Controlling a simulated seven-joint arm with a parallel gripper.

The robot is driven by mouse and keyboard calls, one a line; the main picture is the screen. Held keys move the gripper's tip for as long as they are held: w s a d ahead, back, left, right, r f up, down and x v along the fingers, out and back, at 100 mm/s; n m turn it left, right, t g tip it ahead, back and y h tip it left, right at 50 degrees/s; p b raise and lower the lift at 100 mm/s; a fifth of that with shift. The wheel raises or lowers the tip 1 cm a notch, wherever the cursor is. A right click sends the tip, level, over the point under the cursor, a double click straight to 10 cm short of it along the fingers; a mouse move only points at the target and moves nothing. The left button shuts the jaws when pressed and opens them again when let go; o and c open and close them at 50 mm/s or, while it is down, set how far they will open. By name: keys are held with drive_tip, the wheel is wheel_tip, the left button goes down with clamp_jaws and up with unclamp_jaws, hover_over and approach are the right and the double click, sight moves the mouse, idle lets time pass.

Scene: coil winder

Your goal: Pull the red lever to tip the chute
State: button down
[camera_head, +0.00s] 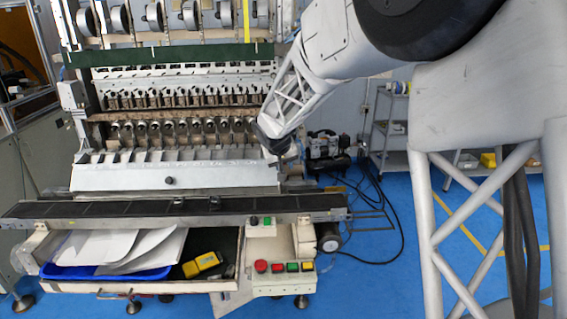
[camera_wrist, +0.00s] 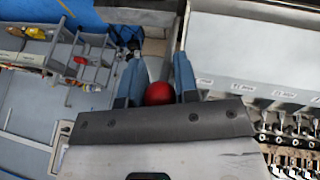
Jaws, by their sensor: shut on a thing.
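The red lever's round knob (camera_wrist: 159,93) sits between the two blue-grey fingers of my gripper (camera_wrist: 158,66) in the wrist view. My gripper is shut on it. In the head view, my gripper (camera_head: 274,145) is at the right end of the coil winder, and the lever is hidden behind it. The chute looks to be the pale sloping panel (camera_head: 130,180) below the row of spindles, with a black knob on its front. Its labelled surface also shows in the wrist view (camera_wrist: 240,45), right of my gripper. I cannot tell how far the chute is tipped.
A dark conveyor rail (camera_head: 120,209) runs across the front of the machine. Below it are a blue tray (camera_head: 70,272) with white sheets, a yellow pendant (camera_head: 201,264) and a button box (camera_head: 284,281). A shelf (camera_head: 395,140) stands at the back right. Blue floor is open on the right.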

drive_tip(key=shift+s+f, duration=0.1)
drive_tip(key=shift+s, duration=0.3)
idle(0.3)
drive_tip(key=c, duration=0.9)
unclamp_jaws()
drive_tip(key=shift+v, duration=3.9)
